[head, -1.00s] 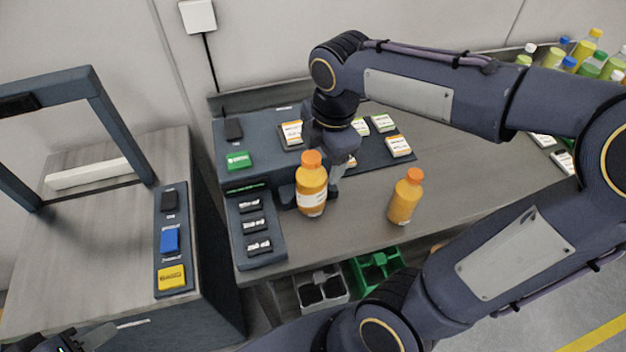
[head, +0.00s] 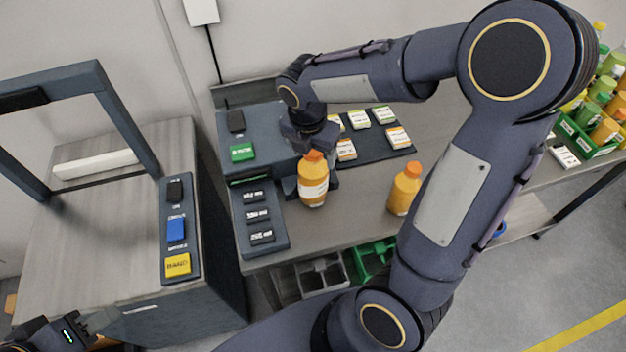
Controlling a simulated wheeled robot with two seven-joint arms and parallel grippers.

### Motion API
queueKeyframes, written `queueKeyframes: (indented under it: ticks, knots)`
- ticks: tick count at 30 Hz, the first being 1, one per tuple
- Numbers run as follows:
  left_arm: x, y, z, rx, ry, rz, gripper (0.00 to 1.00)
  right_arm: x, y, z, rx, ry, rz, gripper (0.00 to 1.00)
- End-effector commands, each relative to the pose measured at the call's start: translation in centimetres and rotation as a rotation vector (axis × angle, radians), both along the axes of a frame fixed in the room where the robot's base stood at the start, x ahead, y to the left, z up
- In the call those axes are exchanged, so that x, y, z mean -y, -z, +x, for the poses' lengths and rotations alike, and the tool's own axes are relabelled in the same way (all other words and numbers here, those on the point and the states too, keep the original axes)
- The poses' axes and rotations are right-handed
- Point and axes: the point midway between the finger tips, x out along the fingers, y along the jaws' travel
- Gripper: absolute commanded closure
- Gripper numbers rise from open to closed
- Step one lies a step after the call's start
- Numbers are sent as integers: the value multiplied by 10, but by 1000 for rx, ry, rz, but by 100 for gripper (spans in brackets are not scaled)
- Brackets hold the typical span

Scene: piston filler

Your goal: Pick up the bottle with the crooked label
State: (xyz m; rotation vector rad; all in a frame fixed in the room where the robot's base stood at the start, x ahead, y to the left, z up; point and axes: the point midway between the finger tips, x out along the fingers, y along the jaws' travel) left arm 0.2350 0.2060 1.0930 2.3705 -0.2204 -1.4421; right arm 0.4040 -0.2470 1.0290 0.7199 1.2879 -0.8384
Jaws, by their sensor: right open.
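An orange bottle (head: 313,187) with an orange cap and a white label stands upright on the grey bench. Its label band looks tilted. My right gripper (head: 318,172) is open, low behind this bottle, with one finger showing at its right side; the bottle hides the rest, so I cannot tell whether the fingers touch it. My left gripper (head: 112,318) is at the lower left, partly cut off, away from both bottles.
A panel with black switches (head: 259,214) lies left of the first bottle. A dark mat (head: 374,148) with several label cards is behind. Grey and green bins (head: 323,278) sit below the front edge. A crate of bottles (head: 588,142) stands at far right.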

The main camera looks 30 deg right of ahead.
Motion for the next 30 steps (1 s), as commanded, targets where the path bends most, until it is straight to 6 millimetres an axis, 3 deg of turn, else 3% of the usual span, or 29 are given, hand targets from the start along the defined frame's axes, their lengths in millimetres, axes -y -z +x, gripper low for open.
queueKeyframes:
  ticks: [5, 21, 30]
  knots:
    - [0, 0, 0, 0, 0, 0, 64, 0, 0, 0, 1, 1, 1, 32]
    - [0, 0, 0, 0, 0, 0, 64, 0, 0, 0, 0, 1, 0, 100]
    - [0, 0, 0, 0, 0, 0, 64, 0, 0, 0, 1, 0, 1, 100]
